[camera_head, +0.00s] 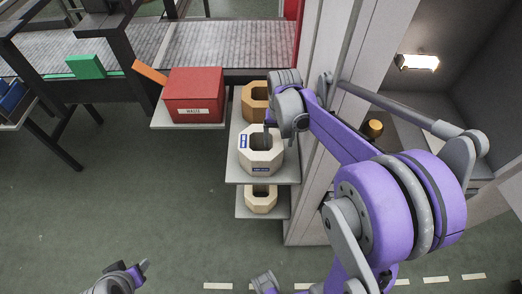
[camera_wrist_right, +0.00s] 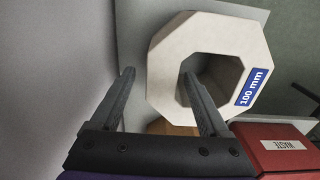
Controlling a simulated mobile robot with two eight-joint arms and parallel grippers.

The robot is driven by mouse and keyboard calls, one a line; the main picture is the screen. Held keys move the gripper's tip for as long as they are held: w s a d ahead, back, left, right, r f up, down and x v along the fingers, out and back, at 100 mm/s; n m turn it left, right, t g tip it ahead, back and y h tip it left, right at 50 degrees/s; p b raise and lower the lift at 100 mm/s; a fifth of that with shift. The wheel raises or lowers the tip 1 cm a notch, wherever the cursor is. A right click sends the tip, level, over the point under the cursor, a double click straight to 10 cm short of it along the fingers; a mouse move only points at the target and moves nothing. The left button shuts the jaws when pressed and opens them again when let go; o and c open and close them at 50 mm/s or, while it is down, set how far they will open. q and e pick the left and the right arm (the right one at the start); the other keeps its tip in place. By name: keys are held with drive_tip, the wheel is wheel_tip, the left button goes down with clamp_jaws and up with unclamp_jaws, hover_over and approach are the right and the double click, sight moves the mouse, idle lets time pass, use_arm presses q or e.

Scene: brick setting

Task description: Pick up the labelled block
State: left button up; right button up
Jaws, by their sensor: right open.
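The labelled block (camera_head: 270,158) is a pale octagonal ring with a wide central hole and blue labels, sitting on a grey shelf. In the right wrist view the block (camera_wrist_right: 168,75) shows a blue "100 mm" label. My right gripper (camera_head: 268,125) is at the far side of the block. In the right wrist view the gripper (camera_wrist_right: 157,75) is open; one finger shows over the hole, the other outside the ring's left wall. Whether either touches it I cannot tell. My left gripper (camera_head: 138,272) is low at the left, away from the block, its jaw opening unclear.
A tan ring block (camera_head: 254,101) stands behind, and another pale ring block (camera_head: 261,200) is on a lower shelf. A red "WASTE" box (camera_head: 193,94) stands left of the block. A grey cabinet wall (camera_head: 312,190) rises close on the right. The green floor at left is clear.

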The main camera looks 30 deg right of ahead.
drive_tip(key=f, duration=0.5)
drive_tip(key=shift+s+a+f, duration=0.2)
drive_tip(key=shift+f, duration=0.1)
drive_tip(key=shift+c, duration=0.3)
clamp_jaws()
idle(0.9)
